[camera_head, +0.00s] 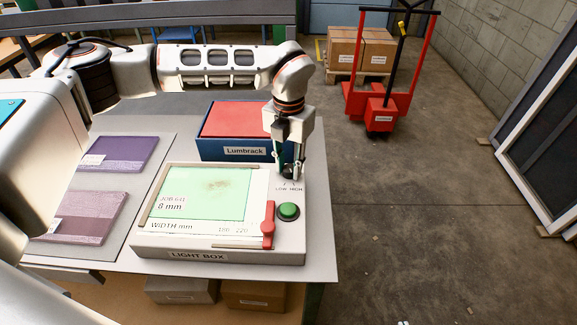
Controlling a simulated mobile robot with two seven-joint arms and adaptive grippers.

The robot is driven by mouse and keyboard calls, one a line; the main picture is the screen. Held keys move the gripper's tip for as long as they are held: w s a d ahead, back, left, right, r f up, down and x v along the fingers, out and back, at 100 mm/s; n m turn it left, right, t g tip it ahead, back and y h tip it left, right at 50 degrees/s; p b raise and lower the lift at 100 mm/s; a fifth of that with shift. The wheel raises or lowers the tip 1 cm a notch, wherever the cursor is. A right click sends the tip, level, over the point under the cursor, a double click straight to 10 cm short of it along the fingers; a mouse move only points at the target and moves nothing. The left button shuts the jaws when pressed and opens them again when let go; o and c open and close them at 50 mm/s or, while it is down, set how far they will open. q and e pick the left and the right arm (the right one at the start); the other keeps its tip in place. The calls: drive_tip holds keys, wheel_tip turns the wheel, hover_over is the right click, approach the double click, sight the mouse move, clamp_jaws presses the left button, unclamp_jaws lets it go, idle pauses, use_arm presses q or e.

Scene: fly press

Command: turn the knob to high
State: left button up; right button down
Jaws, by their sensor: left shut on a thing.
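The knob (288,176) is a small dark part at the top right of the white light box (222,248), above the printed words LOW and HIGH. My left gripper (289,174) points down over it and is shut on it. The fingers hide most of the knob, so I cannot tell which way it points. The light box has a green lit panel (205,193), a green button (288,211) and a red slider (268,226). My right gripper is not in view.
A blue box with a red top (235,121), labelled Lumbrack, stands behind the light box. Purple sheets (122,154) lie on a grey mat at the left. A red pallet truck (383,104) stands on the open floor beyond the table.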

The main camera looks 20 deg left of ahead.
sight(289, 169)
use_arm(q)
drive_tip(key=shift+n, duration=1.1)
drive_tip(key=o, duration=1.1)
drive_tip(key=shift+r, duration=0.1)
wheel_tip(289, 169, up, 12)
